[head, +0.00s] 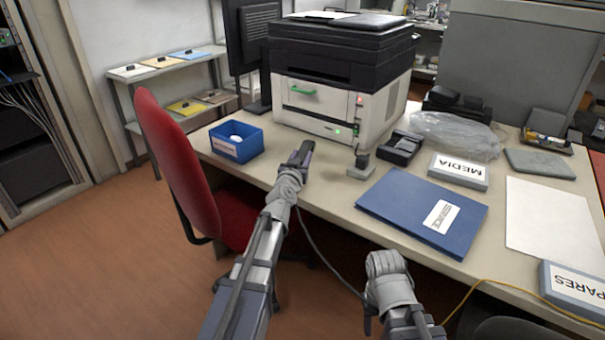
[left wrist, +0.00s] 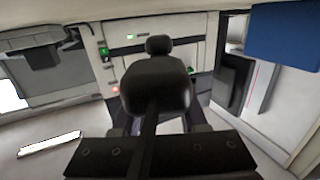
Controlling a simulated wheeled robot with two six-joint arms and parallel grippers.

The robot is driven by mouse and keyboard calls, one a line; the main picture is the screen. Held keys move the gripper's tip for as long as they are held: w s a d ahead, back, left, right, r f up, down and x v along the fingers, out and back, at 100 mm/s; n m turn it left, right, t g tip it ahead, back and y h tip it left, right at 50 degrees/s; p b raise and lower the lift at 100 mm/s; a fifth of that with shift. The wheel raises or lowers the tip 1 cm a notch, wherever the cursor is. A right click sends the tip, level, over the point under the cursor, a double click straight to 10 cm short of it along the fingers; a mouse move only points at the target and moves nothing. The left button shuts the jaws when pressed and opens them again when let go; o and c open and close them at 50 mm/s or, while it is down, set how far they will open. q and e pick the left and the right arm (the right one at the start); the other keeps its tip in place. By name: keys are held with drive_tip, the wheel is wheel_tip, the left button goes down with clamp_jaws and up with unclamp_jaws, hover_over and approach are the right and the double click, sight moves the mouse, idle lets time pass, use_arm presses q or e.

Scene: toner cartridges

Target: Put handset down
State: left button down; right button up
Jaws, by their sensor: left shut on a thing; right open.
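My left gripper (head: 302,153) is over the table's near edge area, in front of the printer. It is shut on a dark handset, which fills the middle of the left wrist view (left wrist: 155,88), with a rounded black head beyond a wider black body. In the head view the handset is hard to tell apart from the dark fingers. I cannot tell how high it is above the table. A small grey stand (head: 361,166) is on the table to the right of the gripper. My right wrist shows at the bottom centre of the head view; its fingers are hidden.
A white and black printer (head: 342,104) stands behind. A blue bin (head: 236,141) is to the left, a black device (head: 399,148) to the right. A blue folder (head: 422,207), MEDIA box (head: 458,171) and clear bag (head: 455,136) lie further right. A red chair (head: 180,165) stands at the left. A thin cable hangs below my left arm.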

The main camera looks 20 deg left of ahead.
use_arm(q)
drive_tip(key=shift+f+b, duration=1.8)
drive_tip(key=shift+f, duration=0.1)
drive_tip(key=shift+f, duration=0.15)
drive_tip(key=shift+c, duration=2.2)
unclamp_jaws()
drive_tip(key=shift+s+r, duration=0.2)
drive_tip(key=shift+r, duration=0.1)
drive_tip(key=s, duration=1.1)
drive_tip(key=shift+s+d+r+p, duration=0.25)
drive_tip(key=shift+s+d+p, duration=0.05)
